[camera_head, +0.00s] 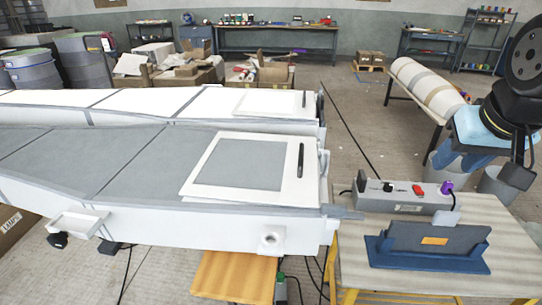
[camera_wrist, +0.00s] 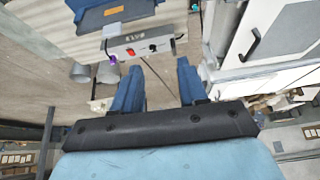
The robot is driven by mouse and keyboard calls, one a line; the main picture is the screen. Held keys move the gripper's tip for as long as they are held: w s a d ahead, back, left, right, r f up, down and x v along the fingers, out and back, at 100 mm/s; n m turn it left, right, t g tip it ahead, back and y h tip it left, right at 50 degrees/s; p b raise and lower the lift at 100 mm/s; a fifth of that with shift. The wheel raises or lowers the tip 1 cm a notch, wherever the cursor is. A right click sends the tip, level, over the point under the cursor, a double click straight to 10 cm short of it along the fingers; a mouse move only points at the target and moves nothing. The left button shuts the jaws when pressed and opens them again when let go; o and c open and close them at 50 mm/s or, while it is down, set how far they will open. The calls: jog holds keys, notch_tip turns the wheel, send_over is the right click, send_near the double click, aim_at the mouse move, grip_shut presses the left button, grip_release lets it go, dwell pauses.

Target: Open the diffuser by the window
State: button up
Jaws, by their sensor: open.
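No window shows, and I cannot tell for sure which thing is the diffuser. A near white-framed flat panel with a grey middle (camera_head: 238,165) lies on the long grey-topped mould (camera_head: 110,160). It has an upright black handle (camera_head: 300,160) at its right edge. A second pale panel (camera_head: 268,104) lies farther back on a white mould, with a dark handle at its right. In the wrist view a black handle (camera_wrist: 253,44) shows on a white surface at upper right. My gripper (camera_wrist: 158,66) is open and empty, its blue fingers apart from the handle. My arm is at the right in the head view.
A grey control box (camera_head: 405,196) with a red switch and a blue holder (camera_head: 428,248) stand on the table (camera_head: 500,225) at front right. A wrapped roll (camera_head: 425,85) lies on a bench behind. Cables cross the floor. Boxes and bins stand at the back left.

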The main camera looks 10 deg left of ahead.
jog(key=w+a+r+g+y, duration=0.1)
jog(key=w+a+r+g, duration=0.15)
jog(key=w+a, duration=0.85)
jog(key=g+y, duration=0.1)
jog(key=g, duration=0.2)
send_near(302, 155)
jog(key=f, duration=0.2)
jog(key=a+f, duration=0.1)
jog(key=f, duration=0.5)
jog(key=shift+w+a+f, duration=0.1)
jog(key=shift+a, duration=0.1)
grip_shut()
